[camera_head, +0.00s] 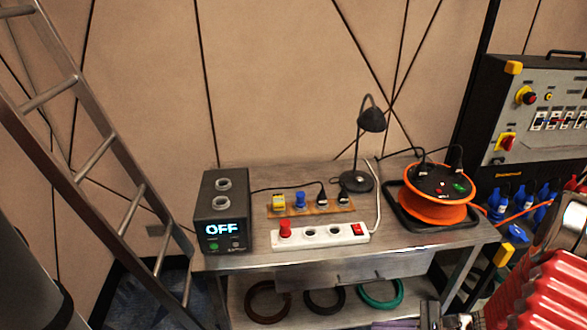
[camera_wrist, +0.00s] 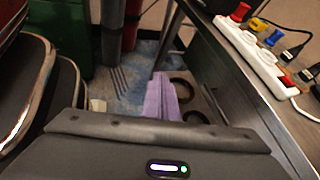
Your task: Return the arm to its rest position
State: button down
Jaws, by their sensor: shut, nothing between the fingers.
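My gripper (camera_wrist: 158,132) fills the bottom of the wrist view as a dark grey body with a small lit strip and a green light. It is shut and holds nothing. It is away from the bench top (camera_head: 285,260), and its wrist camera looks down past the bench edge to the floor.
On the bench stand a black box reading OFF (camera_head: 225,212), a white power strip (camera_head: 318,234), a plug holder (camera_head: 310,206), a lamp (camera_head: 371,120) and an orange cable reel (camera_head: 432,205). A ladder (camera_head: 90,160) leans left.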

jog(key=s+a+r+n+g+h, duration=0.1)
jog(key=s+r+n+g+h, duration=0.1)
jog(key=s+r+n+h, duration=0.4)
jog(key=s+a+r+n+g+h, duration=0.1)
jog(key=s+r+n+g+h, duration=0.25)
jog(key=r+n, duration=0.55)
jog(key=a+r+n+t+h, duration=0.1)
jog(key=a+r+n+t, duration=0.1)
jog(key=r, duration=0.6)
jog(key=s+a+r+n+t+h, duration=0.1)
jog(key=a+r+t, duration=0.3)
jog(key=r, duration=0.4)
jog(key=shift+s+n+t, duration=0.25)
jog(key=shift+n+t, duration=0.1)
jog(key=shift+n, duration=0.55)
jog(key=shift+a+h, duration=0.1)
jog(key=shift+h, duration=0.15)
